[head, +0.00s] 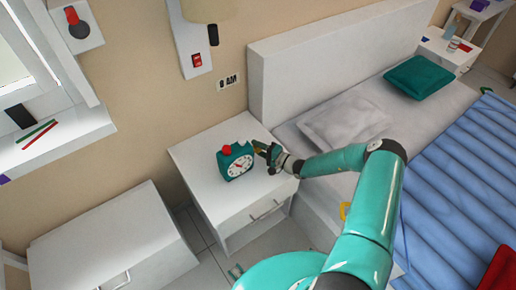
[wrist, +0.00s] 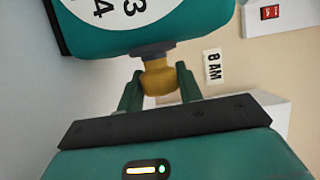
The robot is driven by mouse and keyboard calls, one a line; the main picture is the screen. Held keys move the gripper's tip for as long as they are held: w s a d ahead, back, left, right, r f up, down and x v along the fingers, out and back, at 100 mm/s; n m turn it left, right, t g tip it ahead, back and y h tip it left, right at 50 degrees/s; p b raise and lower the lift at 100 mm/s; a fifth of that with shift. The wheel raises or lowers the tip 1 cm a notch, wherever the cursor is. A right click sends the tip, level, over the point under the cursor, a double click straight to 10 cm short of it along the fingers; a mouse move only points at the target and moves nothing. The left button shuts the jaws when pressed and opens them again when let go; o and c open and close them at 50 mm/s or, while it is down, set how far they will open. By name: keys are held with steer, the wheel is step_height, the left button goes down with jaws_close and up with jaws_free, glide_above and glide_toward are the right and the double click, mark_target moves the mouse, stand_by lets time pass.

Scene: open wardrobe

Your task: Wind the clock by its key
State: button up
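The brass-yellow key (wrist: 158,78) sticks out of the clock's side on a grey collar. My gripper (wrist: 158,84) comes from the clock's right in the head view (head: 264,151). Its two teal fingers lie on either side of the key's head and appear to touch it. In the head view the fingers mostly hide the key.
The nightstand (head: 196,160) has bare top around the clock. The bed (head: 300,137) stands close on its right, with a grey pillow (head: 345,120). A wall lamp and a red switch (head: 197,61) are above, beside an "8 AM" label (head: 228,81). A white cabinet (head: 105,245) is at left.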

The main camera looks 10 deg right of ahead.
stand_by(0.3)
steer(key=m+g+h, duration=0.1)
steer(key=g+h, duration=0.2)
steer(key=g, duration=0.1)
steer(key=shift+r+m, duration=0.1)
steer(key=shift+m, duration=0.3)
steer(key=m+g+h, duration=0.1)
steer(key=g+h, duration=0.2)
steer(key=g, duration=0.1)
steer(key=shift+w+g, duration=0.1)
steer(key=shift+g, duration=0.3)
steer(key=g+h, duration=0.1)
steer(key=g, duration=0.1)
steer(key=m+g+h, duration=0.1)
steer(key=g, duration=0.2)
steer(key=shift+m, duration=0.3)
steer(key=g+h, duration=0.1)
steer(key=g, duration=0.2)
steer(key=shift+m+g+h, duration=0.4)
steer(key=shift+g+h, duration=0.3)
steer(key=shift+g, duration=0.7)
steer(key=shift+m, duration=0.3)
steer(key=o, duration=1)
